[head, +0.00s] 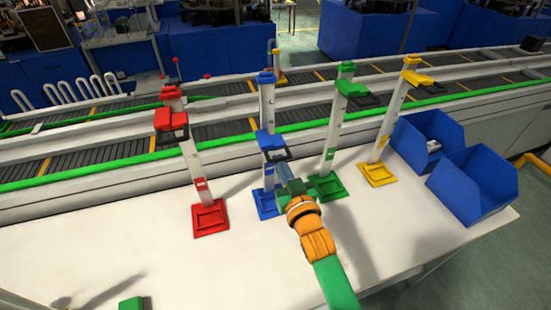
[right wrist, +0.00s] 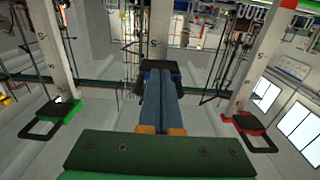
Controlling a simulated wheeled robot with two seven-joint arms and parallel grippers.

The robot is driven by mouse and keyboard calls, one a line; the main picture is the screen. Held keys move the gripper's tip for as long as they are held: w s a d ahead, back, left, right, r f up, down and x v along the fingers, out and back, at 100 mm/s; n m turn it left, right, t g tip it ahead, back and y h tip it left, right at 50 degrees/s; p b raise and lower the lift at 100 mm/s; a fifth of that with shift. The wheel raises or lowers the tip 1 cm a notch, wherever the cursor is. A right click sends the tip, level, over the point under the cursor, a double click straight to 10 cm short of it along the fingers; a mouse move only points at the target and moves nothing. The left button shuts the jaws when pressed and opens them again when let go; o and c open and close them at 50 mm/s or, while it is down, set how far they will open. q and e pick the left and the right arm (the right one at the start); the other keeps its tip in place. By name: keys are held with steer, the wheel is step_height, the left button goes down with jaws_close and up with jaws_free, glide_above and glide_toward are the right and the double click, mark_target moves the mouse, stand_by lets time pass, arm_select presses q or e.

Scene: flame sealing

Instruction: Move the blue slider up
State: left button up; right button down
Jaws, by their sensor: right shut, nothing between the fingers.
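The blue slider (head: 270,143) sits partway up the blue-topped white post, with its dark loop handle (head: 275,155) sticking out toward me. My right gripper (head: 284,173) is shut and empty, its fingertips just below and in front of that handle. In the right wrist view, the shut fingers (right wrist: 161,100) point at the dark blue slider part (right wrist: 178,74) and cover its middle. I cannot tell whether they touch it. The post's blue base (head: 266,204) stands on the white table. My left gripper's fingers are out of view.
A red slider (head: 170,121) is on the left post; a green slider (head: 350,89) and a yellow slider (head: 418,78) are on posts to the right. Blue bins (head: 482,190) stand at the table's right end. A conveyor (head: 90,140) runs behind. The front left table is mostly clear.

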steer(key=shift+r+p, duration=1.45)
steer(key=shift+r, duration=0.25)
steer(key=shift+r+p, duration=0.85)
steer(key=shift+r, duration=2.9)
steer(key=shift+f+b, duration=0.55)
steer(key=shift+f, duration=0.3)
steer(key=p+v, duration=0.1)
steer(key=v, duration=0.9)
